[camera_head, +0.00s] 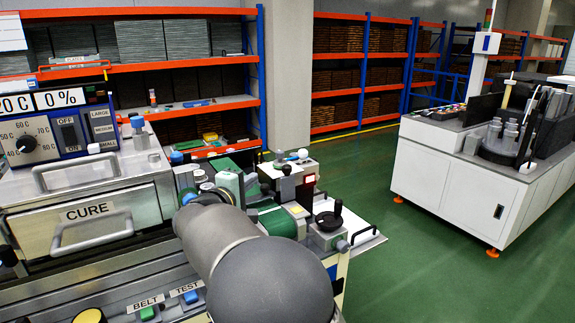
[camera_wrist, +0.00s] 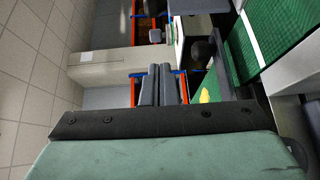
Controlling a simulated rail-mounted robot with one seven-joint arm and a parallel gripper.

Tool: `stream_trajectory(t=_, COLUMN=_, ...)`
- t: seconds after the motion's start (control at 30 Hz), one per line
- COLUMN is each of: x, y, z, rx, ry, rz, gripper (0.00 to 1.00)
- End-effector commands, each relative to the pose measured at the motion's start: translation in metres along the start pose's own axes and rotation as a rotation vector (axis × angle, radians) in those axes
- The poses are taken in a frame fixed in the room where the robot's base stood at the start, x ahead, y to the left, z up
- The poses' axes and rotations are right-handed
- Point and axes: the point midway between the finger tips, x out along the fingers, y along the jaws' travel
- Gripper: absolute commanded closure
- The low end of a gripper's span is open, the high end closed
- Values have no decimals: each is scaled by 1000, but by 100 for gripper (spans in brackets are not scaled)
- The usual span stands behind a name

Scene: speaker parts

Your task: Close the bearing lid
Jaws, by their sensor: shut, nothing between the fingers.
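A large pale green panel with a dark, bolted strip along its edge (camera_wrist: 165,155) fills the lower part of the wrist view, very close to the camera. My gripper (camera_wrist: 158,68) shows in the wrist view as two grey fingers side by side, shut and empty, beyond the panel's dark edge. I cannot tell whether they touch it.
A machine with a CURE drawer (camera_head: 85,215) stands at left. A handwheel unit (camera_head: 328,230) and green-and-grey blocks crowd the bench right of my arm. A white cabinet (camera_head: 445,175) stands across the open green floor (camera_head: 400,270). Shelves line the back.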

Motion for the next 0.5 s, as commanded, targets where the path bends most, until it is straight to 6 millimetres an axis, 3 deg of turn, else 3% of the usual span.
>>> stream_trajectory(t=0.17, x=10, y=4, z=-7, rx=-5, ry=13, rz=18, gripper=100)
stream_trajectory(t=0.5, x=75, y=6, z=-6, rx=-5, ry=10, rz=16, gripper=100)
